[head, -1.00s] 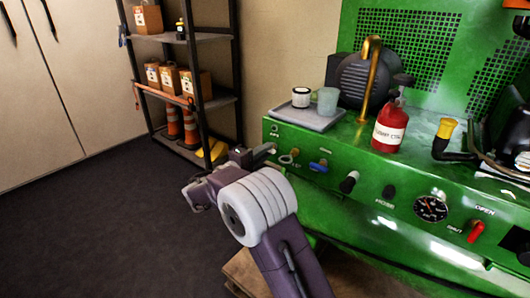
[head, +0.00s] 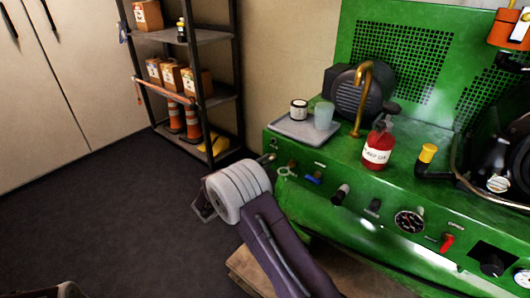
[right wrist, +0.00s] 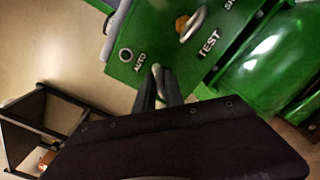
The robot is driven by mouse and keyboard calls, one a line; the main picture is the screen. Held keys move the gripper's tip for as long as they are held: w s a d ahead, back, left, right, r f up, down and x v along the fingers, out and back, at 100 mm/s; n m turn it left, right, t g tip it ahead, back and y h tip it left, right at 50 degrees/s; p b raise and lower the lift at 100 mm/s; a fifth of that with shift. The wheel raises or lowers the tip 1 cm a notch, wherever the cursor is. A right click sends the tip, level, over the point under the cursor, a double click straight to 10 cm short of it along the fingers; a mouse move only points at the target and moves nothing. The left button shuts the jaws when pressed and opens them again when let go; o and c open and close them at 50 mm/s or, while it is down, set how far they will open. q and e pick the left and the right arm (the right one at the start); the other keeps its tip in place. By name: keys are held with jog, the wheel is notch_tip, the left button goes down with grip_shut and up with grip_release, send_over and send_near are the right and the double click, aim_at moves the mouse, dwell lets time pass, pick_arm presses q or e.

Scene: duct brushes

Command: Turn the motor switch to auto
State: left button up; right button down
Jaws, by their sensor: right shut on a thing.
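The green machine's front panel (head: 330,215) carries a row of knobs. At its left end, the grey lever of the motor switch (right wrist: 157,72) shows in the right wrist view beside the AUTO label. My right gripper (right wrist: 160,88) is shut on this lever, close to the panel. In the head view the right gripper is mostly hidden behind my own pale wrist, near the panel's left corner. A TEST label and an orange part with a metal ring (right wrist: 192,25) are to the right in the wrist view.
On the machine top stand a grey tray (head: 290,131) with a cup (head: 323,115) and a jar, a red bottle (head: 378,148) and a brass pipe (head: 361,98). A shelf rack (head: 205,85) stands at the back left. The floor at left is clear.

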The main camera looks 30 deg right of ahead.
jog(key=shift+n+p, duration=4.6)
jog(key=shift+p, duration=0.3)
jog(key=shift+f, duration=0.1)
jog(key=c, duration=1.5)
grip_release()
jog(key=shift+o, duration=0.2)
jog(key=p+v, duration=0.2)
jog(key=v, duration=0.7)
